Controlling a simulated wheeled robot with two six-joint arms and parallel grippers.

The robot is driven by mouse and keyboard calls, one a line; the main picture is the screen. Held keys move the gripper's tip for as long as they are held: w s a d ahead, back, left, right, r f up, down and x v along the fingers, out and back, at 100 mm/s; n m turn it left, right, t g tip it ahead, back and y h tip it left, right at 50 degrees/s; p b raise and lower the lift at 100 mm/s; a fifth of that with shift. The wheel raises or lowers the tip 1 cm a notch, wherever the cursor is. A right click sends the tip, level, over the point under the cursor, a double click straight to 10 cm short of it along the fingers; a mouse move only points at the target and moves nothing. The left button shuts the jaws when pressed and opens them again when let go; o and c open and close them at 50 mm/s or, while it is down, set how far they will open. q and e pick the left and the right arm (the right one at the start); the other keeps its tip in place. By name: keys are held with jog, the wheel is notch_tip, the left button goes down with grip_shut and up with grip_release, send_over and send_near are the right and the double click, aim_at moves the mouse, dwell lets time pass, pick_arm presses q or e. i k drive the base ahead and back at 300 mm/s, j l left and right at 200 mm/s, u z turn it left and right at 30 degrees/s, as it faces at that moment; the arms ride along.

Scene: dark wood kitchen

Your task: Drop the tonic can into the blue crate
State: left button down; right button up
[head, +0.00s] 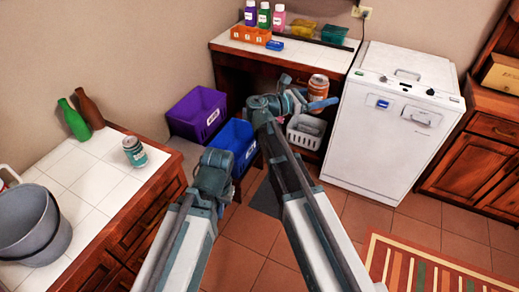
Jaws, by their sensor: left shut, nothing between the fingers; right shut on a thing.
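My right gripper (312,98) is shut on a brown can with a pale label (318,84), which I take for the tonic can; its print is too small to read. The can is upright, in front of the back counter and above the grey crate. The blue crate (240,137) stands low, to the left of the can and partly hidden by my arms. My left gripper (217,158) is shut and empty in front of the blue crate; its fingertips are hard to make out.
A purple crate (196,115) stands left of the blue one, a grey crate (306,132) to its right. A teal jar (134,151), bottles (80,114) and a grey bucket (32,225) stand on the left counter. A white dishwasher (393,125) stands on the right.

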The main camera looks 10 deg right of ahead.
aim_at(236, 148)
jog(key=i+l+u, duration=0.15)
jog(key=u, duration=0.7)
jog(key=i+l+u, duration=0.15)
jog(key=l+u, duration=0.15)
jog(key=l, duration=0.3)
jog(key=i+l+u, duration=0.1)
jog(key=l+u, duration=0.2)
jog(key=l, duration=0.25)
jog(key=l+u, duration=0.3)
jog(key=l, duration=2.1)
jog(key=i+u, duration=0.05)
jog(key=i, duration=0.05)
